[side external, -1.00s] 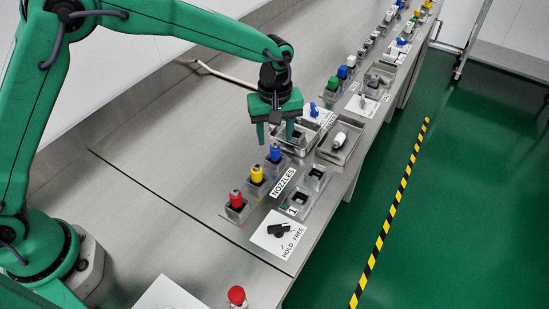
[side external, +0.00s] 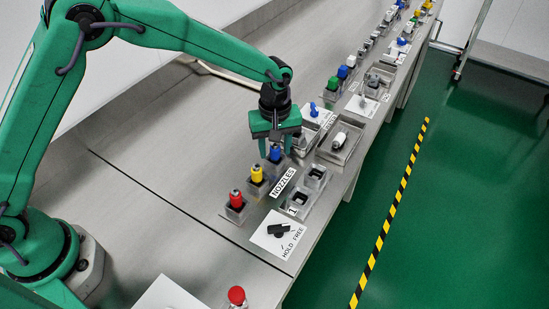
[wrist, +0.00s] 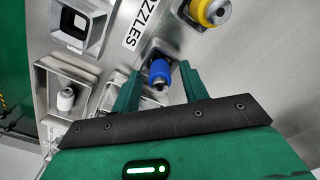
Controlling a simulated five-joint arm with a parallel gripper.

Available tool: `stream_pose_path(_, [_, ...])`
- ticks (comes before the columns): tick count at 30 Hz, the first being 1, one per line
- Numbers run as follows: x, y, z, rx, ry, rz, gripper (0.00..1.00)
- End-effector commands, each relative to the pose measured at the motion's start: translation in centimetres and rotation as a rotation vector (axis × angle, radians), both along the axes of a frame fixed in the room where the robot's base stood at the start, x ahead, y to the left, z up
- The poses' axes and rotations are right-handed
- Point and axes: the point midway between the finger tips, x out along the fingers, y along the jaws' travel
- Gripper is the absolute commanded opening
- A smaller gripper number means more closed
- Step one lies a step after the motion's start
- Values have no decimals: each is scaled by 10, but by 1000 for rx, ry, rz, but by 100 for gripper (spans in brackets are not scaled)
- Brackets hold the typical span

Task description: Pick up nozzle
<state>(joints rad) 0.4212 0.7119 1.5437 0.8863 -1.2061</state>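Three nozzles stand upright in a row of holders beside the NOZZLES label: a red nozzle (side external: 236,199), a yellow nozzle (side external: 256,174) and a blue nozzle (side external: 275,153). In the wrist view the blue nozzle (wrist: 159,72) shows between the fingers of my gripper (wrist: 163,85), with the yellow nozzle (wrist: 208,11) beyond at the top. My gripper (side external: 275,151) is open, with its fingers on both sides of the blue nozzle. I cannot tell whether either finger touches it.
A metal tray (side external: 340,143) with a white piece stands further back. A HOLD FREE card (side external: 279,237) lies in front. A red-topped item (side external: 236,296) is at the bottom edge.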

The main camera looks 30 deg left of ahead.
Motion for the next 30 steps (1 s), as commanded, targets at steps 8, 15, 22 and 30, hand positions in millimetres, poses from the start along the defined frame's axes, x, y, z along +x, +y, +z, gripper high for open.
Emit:
stream_pose_path(8, [0, 0, 0, -1, -1, 0, 0])
stream_pose_path(15, [0, 0, 1, -1, -1, 0, 0])
stream_pose_path(22, [1, 0, 13, -1, -3, 0, 0])
stream_pose_path(30, [-6, -5, 47, -1, -3, -3, 0])
